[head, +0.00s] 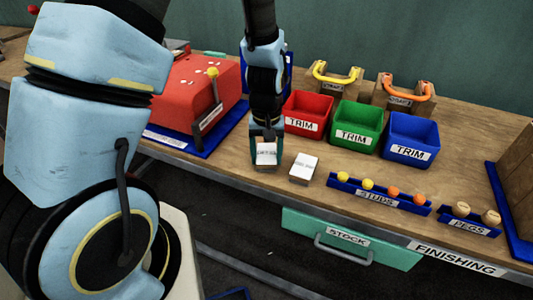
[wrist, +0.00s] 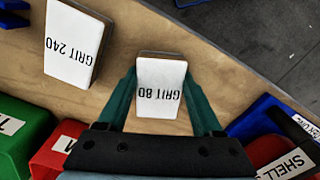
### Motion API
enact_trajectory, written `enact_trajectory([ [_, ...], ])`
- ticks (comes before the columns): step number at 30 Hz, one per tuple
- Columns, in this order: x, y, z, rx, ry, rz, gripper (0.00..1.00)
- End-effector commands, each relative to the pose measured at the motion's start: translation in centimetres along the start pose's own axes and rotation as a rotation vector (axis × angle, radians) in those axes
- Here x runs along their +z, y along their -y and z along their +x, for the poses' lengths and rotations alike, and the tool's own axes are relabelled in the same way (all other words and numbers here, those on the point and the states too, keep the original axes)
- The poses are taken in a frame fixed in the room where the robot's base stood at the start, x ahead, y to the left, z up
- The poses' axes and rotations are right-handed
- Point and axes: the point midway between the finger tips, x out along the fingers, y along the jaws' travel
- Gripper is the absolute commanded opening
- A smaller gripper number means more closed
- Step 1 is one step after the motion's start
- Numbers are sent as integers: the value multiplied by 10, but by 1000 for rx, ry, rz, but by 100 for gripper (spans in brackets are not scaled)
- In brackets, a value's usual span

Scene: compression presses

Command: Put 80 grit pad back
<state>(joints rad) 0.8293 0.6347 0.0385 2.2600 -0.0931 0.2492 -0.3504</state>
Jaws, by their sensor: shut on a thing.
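The 80 grit pad is a small block with a white top reading GRIT 80 (wrist: 160,88) and a brownish lower part. My gripper (wrist: 160,76) has its two green fingers shut on the sides of this pad. In the head view the pad (head: 266,154) is under my gripper (head: 266,145), near the table's front edge; I cannot tell whether it touches the table. A similar pad reading GRIT 240 (wrist: 74,42) lies on the wood beside it, just right of it in the head view (head: 303,168).
Red (head: 308,113), green (head: 356,129) and blue (head: 409,138) TRIM bins stand behind. A red press (head: 190,95) on a blue base is at left. A blue STUDS rack (head: 378,194) and a PEGS rack (head: 468,222) stand at right. The STOCK drawer (head: 350,240) is below the edge.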

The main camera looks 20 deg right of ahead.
Motion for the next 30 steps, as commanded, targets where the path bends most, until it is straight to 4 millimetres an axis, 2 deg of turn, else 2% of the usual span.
enact_trajectory([
  [8, 0, 0, 3, 0, 0, 0, 0],
  [9, 0, 0, 3, 0, 0, 0, 68],
  [16, 0, 0, 2, 0, 0, 0, 94],
  [17, 0, 0, 2, 0, 0, 0, 97],
  [24, 0, 0, 2, 0, 0, 0, 97],
  [30, -1, -1, -11, 2, -4, 0, 97],
])
